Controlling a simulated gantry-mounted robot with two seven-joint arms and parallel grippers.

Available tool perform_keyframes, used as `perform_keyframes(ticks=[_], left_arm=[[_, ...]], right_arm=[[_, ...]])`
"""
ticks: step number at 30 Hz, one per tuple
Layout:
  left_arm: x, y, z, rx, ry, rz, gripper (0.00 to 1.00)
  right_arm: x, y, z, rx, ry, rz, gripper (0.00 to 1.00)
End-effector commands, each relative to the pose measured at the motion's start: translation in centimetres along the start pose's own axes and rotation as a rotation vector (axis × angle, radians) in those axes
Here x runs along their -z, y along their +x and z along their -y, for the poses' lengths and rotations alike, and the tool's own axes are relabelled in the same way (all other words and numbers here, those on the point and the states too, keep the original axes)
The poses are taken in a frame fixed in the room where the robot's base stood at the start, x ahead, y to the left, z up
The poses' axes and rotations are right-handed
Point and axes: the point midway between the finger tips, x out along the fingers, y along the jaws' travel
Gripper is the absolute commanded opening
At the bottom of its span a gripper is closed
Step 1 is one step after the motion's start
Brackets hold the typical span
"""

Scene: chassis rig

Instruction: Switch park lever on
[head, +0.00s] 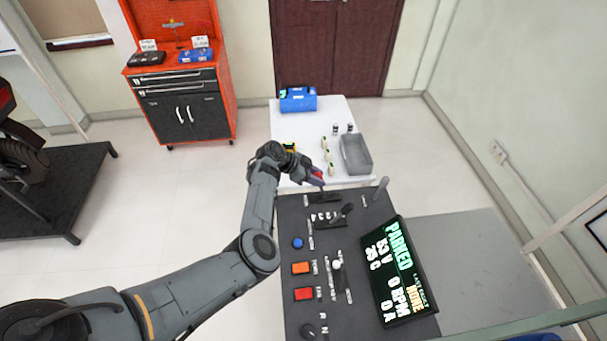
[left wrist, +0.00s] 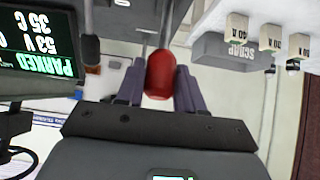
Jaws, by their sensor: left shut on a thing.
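The park lever has a red knob, which shows in the left wrist view (left wrist: 160,76) on a thin metal stem. In the head view the lever stands at the far end of the dark control panel (head: 290,226). My left gripper (head: 317,178) is shut on the red knob, with one purple-grey finger on each side of it. The gripper hides much of the lever in the head view. The display (head: 399,270) on the panel reads PARKED, 53 V, 35 C, 0 RPM and 0 A. My right gripper is out of view.
Other dark levers (head: 346,210) and a grey-handled lever (head: 381,187) stand close by. The panel also has red-orange buttons (head: 303,294) and a blue button (head: 297,243). Behind it, a white table (head: 292,128) holds a grey scrap bin (head: 356,154) and a blue box (head: 298,101).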

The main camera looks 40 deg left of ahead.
Motion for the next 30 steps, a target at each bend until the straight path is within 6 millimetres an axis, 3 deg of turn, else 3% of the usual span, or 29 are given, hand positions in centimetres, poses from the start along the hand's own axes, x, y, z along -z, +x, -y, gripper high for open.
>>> perform_keyframes(ticks=[13,14,17,30], left_arm=[[-0.21,0.28,-0.14,-0.005,-0.001,0.006,0.0],[-0.22,0.28,-0.14,-0.005,-0.001,0.006,0.41],[-0.2,0.3,-0.15,-0.005,-0.001,0.005,0.56],[0.11,-0.45,-0.08,-0.003,0.002,0.002,0.58]], right_arm=[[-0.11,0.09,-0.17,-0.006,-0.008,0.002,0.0],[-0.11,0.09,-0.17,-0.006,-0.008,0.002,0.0],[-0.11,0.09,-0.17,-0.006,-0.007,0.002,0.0],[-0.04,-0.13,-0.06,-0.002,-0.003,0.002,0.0]])
